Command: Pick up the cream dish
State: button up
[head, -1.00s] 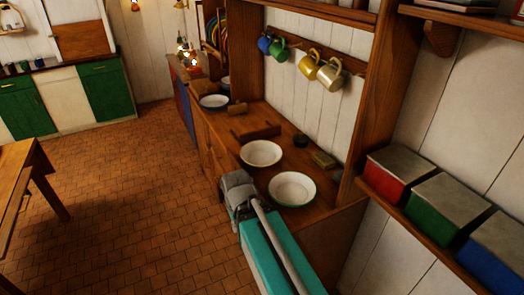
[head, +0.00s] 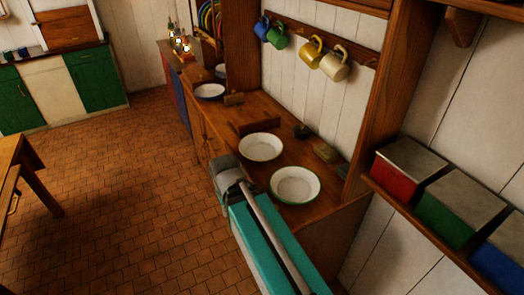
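Two pale, cream-white dishes stand on the wooden counter. The nearer dish (head: 295,184) has a green rim and sits near the counter's end. The farther dish (head: 261,146) has a dark rim and stands just behind it to the left. I cannot tell for sure which one is the cream dish. Both look empty and upright. My teal arm and its grey joint reach up from the bottom, left of the nearer dish. My gripper's fingers do not show.
A wooden block (head: 256,126) and small dark items lie behind the dishes. Another dish (head: 209,91) stands farther along the counter (head: 228,122). Mugs (head: 334,66) hang above. Red (head: 409,166), green and blue bins line a shelf at right.

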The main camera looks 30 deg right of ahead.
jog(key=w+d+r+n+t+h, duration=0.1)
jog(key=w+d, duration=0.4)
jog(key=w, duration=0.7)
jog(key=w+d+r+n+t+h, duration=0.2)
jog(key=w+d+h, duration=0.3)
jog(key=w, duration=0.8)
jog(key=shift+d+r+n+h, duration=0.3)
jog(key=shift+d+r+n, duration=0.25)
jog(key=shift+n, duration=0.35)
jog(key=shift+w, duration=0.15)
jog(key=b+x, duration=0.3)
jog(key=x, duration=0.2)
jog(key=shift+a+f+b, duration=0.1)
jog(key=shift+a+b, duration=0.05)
jog(key=shift+b, duration=0.2)
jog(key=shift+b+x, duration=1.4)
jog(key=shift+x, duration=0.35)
